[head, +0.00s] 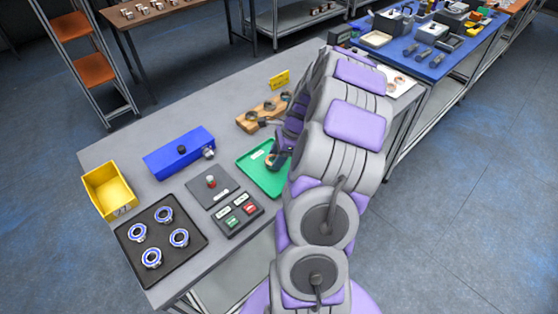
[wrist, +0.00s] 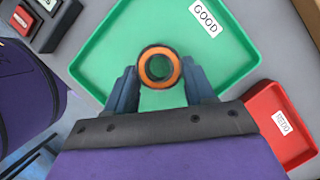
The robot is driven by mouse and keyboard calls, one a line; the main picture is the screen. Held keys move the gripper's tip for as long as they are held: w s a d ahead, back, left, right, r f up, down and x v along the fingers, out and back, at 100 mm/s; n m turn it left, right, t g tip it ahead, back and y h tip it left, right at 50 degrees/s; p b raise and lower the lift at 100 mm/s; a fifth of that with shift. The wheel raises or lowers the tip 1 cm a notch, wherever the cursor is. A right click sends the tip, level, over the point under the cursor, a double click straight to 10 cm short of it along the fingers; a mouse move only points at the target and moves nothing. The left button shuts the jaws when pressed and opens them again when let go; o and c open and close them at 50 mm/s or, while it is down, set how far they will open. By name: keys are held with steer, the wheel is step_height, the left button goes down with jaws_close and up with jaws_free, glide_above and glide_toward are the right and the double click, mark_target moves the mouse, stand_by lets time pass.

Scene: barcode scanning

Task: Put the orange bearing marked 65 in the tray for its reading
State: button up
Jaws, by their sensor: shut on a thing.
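My gripper (wrist: 160,85) is shut on an orange bearing (wrist: 160,52), a ring with an orange face and dark rim, held between its two fingers. Any number on it is too small to read. The bearing is over the green tray (wrist: 103,60), which carries a white GOOD label (wrist: 206,18). I cannot tell whether the bearing touches the tray floor. A red tray (wrist: 272,108) with a small white label is at the right in the wrist view. In the head view the green tray (head: 258,176) is partly hidden by my arm, and my gripper (head: 277,158) is over it.
On the bench, a black tray (head: 190,218) holds several blue-ringed bearings. A yellow bin (head: 108,190), blue fixture (head: 175,156), button panel (head: 237,214) and wooden block with rings (head: 255,117) stand nearby. A yellow sign (head: 279,79) stands behind. A blue table (head: 420,65) is at the back right.

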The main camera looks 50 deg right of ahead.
steer(key=shift+a+f+b, duration=0.3)
steer(key=shift+a+f, duration=0.5)
steer(key=shift+a, duration=0.3)
steer(key=d, duration=0.3)
steer(key=shift+s+d+f, duration=0.1)
steer(key=shift+f, duration=0.3)
steer(key=o, duration=1.2)
steer(key=shift+a+f, duration=0.1)
steer(key=shift+a, duration=0.6)
steer(key=shift+o, duration=0.2)
